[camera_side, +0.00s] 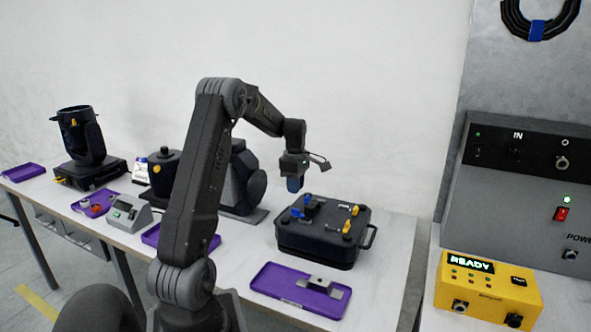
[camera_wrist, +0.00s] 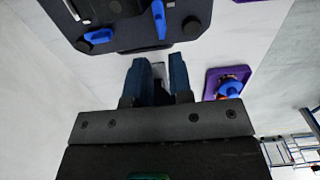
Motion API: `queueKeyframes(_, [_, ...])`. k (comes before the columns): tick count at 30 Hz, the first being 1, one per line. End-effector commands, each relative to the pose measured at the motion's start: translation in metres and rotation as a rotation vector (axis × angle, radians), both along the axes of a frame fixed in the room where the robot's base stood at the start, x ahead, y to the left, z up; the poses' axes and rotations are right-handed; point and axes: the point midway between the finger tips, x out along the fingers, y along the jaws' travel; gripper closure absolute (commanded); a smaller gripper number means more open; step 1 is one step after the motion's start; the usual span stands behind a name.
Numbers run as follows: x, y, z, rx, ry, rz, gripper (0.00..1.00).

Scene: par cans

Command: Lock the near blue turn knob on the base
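The base (camera_side: 318,248) is a dark box with a side handle, lying on the table. Two blue turn knobs stand at its left side in the side view: a nearer one (camera_side: 297,213) and a farther one (camera_side: 308,198). In the wrist view one blue knob (camera_wrist: 98,36) lies crosswise near the base's corner, and another (camera_wrist: 158,20) points along the picture's height. I cannot tell which is which between views. My gripper (camera_side: 295,184) hangs above and beside the base, apart from it. In the wrist view its blue fingers (camera_wrist: 160,72) have an empty gap between them.
Yellow knobs (camera_side: 346,226) sit on the base's right side. A purple tray (camera_side: 275,278) with a metal bracket (camera_side: 320,283) lies in front. A dark lamp part (camera_side: 246,185) stands behind-left. A yellow READY box (camera_side: 488,290) stands on the right.

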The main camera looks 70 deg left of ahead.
Motion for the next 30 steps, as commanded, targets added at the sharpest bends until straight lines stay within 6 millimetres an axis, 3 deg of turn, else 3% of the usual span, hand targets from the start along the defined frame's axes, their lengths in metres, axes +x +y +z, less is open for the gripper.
queueKeyframes(3, [0.000, 0.001, 0.027, 0.004, -0.003, 0.000, 0.80])
queueKeyframes(9, [0.000, 0.000, 0.053, 0.001, -0.001, 0.001, 0.80])
queueKeyframes(26, [0.000, 0.000, 0.061, 0.000, 0.000, 0.001, 0.80])
queueKeyframes(30, [0.006, -0.015, 0.070, 0.012, -0.010, -0.065, 0.80])
